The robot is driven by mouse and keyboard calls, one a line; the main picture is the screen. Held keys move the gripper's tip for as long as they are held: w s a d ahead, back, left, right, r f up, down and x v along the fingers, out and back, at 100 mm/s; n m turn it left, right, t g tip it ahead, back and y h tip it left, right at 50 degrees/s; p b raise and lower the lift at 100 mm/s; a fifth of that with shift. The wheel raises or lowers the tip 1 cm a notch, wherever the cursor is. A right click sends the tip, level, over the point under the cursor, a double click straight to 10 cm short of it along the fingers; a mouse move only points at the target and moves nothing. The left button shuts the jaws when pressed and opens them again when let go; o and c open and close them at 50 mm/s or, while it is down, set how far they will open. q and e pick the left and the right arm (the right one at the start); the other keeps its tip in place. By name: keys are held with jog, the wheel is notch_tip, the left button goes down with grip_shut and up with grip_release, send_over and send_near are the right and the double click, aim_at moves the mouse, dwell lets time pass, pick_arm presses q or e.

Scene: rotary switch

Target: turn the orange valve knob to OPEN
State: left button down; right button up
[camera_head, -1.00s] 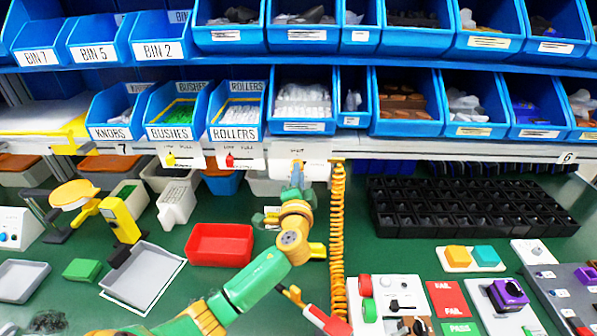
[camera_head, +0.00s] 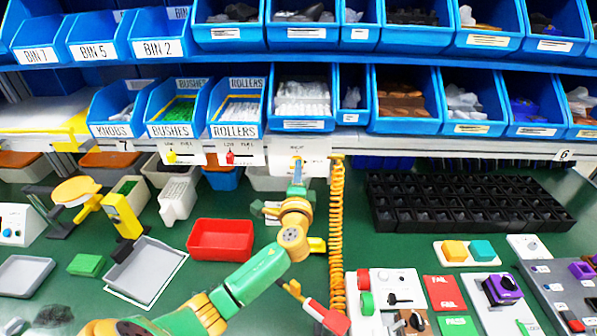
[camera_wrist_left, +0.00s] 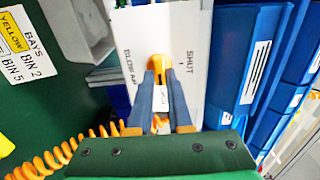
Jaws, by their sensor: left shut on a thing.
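The orange valve knob (camera_head: 297,158) sits on a white plate (camera_head: 318,168) hung below the shelf edge, at the middle of the head view. In the left wrist view the knob (camera_wrist_left: 158,66) is an elongated orange handle on the white plate, with SHUT lettered to its right and other lettering to its left. Small lettering below it, between the fingers, is too small to read surely. My left gripper (camera_wrist_left: 160,80) is shut on the knob, its blue-grey fingers on either side. In the head view the left gripper (camera_head: 297,170) reaches up to the plate. My right gripper is not in view.
An orange coiled hose (camera_head: 337,220) hangs close to the right of my left wrist. A red tray (camera_head: 220,240) lies to the left on the green bench. A black grid rack (camera_head: 465,205) stands at right. Blue bins (camera_head: 302,125) sit above the plate.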

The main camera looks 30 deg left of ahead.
pick_arm(q)
jog(key=shift+r, duration=0.2)
jog(key=c, duration=0.8)
grip_release()
jog(key=shift+a, duration=0.1)
jog(key=shift+c, duration=0.2)
jog(key=shift+w+a+f, duration=0.1)
jog(key=shift+f, duration=0.05)
jog(key=b+v, duration=0.1)
jog(key=v, duration=0.6)
